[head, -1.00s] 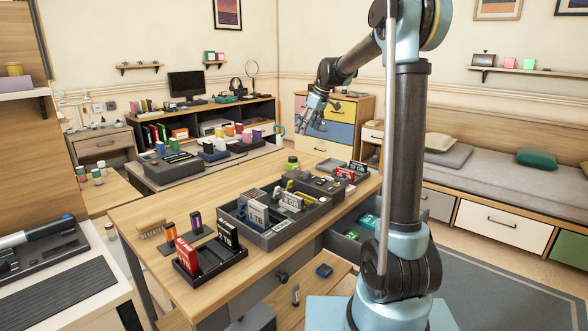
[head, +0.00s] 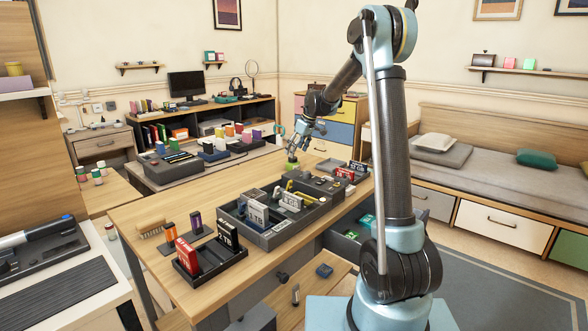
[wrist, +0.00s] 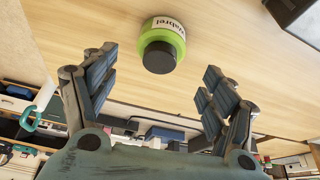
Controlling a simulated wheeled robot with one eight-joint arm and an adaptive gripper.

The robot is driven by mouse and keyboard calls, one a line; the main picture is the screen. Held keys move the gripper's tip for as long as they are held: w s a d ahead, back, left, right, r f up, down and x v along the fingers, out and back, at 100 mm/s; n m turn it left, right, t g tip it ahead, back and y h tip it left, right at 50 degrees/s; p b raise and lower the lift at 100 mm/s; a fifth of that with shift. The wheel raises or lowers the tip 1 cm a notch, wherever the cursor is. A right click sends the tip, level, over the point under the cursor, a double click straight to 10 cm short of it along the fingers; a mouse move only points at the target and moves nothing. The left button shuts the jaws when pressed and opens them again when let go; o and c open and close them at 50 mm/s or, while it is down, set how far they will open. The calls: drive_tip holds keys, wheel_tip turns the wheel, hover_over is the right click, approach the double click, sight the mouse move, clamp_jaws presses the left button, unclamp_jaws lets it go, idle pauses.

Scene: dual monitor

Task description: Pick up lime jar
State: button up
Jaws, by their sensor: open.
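The lime jar (wrist: 164,41) is green with a dark lid and a pale label with lettering. In the wrist view it is on the wooden desk top, ahead of the fingertips and between their lines. In the head view the jar (head: 291,164) shows small on the far part of the desk, just below the gripper. My gripper (wrist: 160,75) is open and empty, its two dark segmented fingers spread to either side. It also shows in the head view (head: 298,147), pointing down close to the jar. I cannot tell the exact gap between them.
A grey divided organizer tray (head: 272,238) with several labelled boxes stands on the desk (head: 140,209) nearer than the jar. Red boxes (head: 346,174) stand to the jar's right. A dark box corner (wrist: 296,14) shows in the wrist view. Bare wood surrounds the jar.

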sight(293, 164)
drive_tip(key=shift+x, duration=2.8)
drive_tip(key=shift+r, duration=0.1)
drive_tip(key=c, duration=1.2)
